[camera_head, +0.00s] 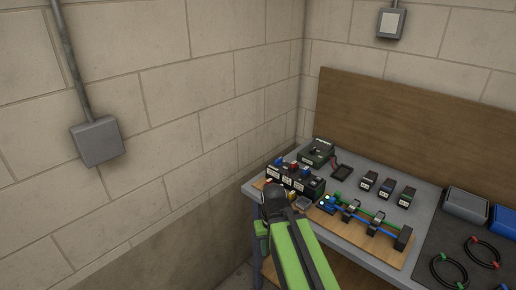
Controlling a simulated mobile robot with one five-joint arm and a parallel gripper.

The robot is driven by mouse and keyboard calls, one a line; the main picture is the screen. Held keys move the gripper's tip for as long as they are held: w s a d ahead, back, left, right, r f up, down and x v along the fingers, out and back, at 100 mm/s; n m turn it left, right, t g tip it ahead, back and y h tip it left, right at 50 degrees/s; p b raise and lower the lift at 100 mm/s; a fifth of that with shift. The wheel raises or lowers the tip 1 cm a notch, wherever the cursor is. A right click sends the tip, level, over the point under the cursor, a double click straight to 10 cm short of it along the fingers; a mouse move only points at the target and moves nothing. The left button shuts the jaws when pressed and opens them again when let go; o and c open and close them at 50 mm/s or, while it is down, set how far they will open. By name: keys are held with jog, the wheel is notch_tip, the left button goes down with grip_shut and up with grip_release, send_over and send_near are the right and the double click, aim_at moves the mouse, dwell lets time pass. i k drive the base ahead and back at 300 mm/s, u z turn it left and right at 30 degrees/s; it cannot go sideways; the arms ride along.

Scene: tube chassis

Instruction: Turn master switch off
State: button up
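My green and black arm rises from the bottom middle. My gripper (275,197) is at its far end, in front of the near left corner of the workbench (427,203). The fingers are small and dark, and I cannot tell if they are open or shut. A dark green box (318,151) with a black part on top sits at the back left corner of the bench. Black modules (297,181) with blue and red parts on top stand just beyond my gripper, partly hidden by it. I cannot tell which of these is the master switch.
A wooden board (378,248) carries blue and green rods through black blocks. Several small dark modules (386,187) stand behind it. Right are grey (467,204) and blue bins and cable loops (449,271). Grey boxes hang on the left wall (97,142) and back wall (390,23).

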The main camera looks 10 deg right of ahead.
aim_at(278, 162)
jog(key=u, duration=0.7)
jog(key=i, duration=0.9)
jog(key=u, duration=0.55)
